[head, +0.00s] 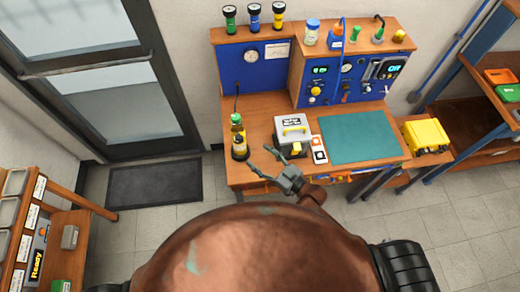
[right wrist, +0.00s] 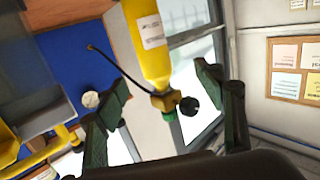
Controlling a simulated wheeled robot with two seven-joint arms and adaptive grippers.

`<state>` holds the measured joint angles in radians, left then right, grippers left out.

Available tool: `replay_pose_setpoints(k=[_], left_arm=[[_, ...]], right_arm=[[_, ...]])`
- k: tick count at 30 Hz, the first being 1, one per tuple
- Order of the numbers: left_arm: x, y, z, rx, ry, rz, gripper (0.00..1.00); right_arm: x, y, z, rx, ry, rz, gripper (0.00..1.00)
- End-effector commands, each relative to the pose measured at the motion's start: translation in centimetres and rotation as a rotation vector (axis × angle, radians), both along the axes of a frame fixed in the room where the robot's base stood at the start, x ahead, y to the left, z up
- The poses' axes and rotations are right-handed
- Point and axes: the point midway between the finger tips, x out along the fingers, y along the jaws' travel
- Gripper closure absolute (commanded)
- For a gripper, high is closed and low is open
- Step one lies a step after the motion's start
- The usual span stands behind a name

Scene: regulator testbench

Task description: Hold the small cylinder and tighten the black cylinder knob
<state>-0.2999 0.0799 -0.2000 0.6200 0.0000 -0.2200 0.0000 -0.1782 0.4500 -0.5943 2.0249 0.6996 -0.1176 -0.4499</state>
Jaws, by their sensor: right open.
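The small cylinder (head: 239,143) is yellow with a white label, a dark base and a green top, and stands upright at the left end of the wooden bench. In the right wrist view the cylinder (right wrist: 147,40) appears upside down, with a brass valve and the round black knob (right wrist: 187,105) at its side. My right gripper (head: 265,161) is open and empty, to the right of the cylinder near the bench's front edge. In the right wrist view its fingers (right wrist: 160,82) spread on either side of the valve, apart from it. My left gripper is out of view.
A grey case with a yellow handle (head: 292,130) stands right of the cylinder. A green mat (head: 358,133) covers the bench's right part. A blue gauge panel (head: 254,66) stands behind. A yellow case (head: 425,135) sits on the right. A thin black hose rises behind the cylinder.

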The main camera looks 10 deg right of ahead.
Motion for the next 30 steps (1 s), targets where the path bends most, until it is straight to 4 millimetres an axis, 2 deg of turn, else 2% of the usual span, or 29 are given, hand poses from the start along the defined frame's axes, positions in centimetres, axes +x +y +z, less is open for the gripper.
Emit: replay_pose_setpoints(k=[1, 3, 7, 11, 24, 30], left_arm=[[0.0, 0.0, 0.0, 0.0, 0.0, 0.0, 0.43], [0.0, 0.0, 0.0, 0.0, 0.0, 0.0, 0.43], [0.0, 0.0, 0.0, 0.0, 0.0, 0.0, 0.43], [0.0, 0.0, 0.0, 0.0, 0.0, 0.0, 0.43], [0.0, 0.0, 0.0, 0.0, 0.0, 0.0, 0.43], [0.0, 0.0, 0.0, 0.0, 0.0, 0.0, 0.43]], right_arm=[[0.6, 0.1, 1.1, 0.02, -0.019, -0.008, 0.37], [1.2, 0.1, 2.2, 0.039, -0.035, -0.015, 0.37], [1.9, 0.3, 3.1, 0.055, -0.051, -0.023, 0.37], [3.0, 1.1, 3.1, 0.057, -0.052, -0.025, 0.37], [9.0, 6.1, 3.1, 0.056, -0.052, -0.022, 0.37], [10.6, 7.3, 3.0, 0.054, -0.051, -0.022, 0.37]])
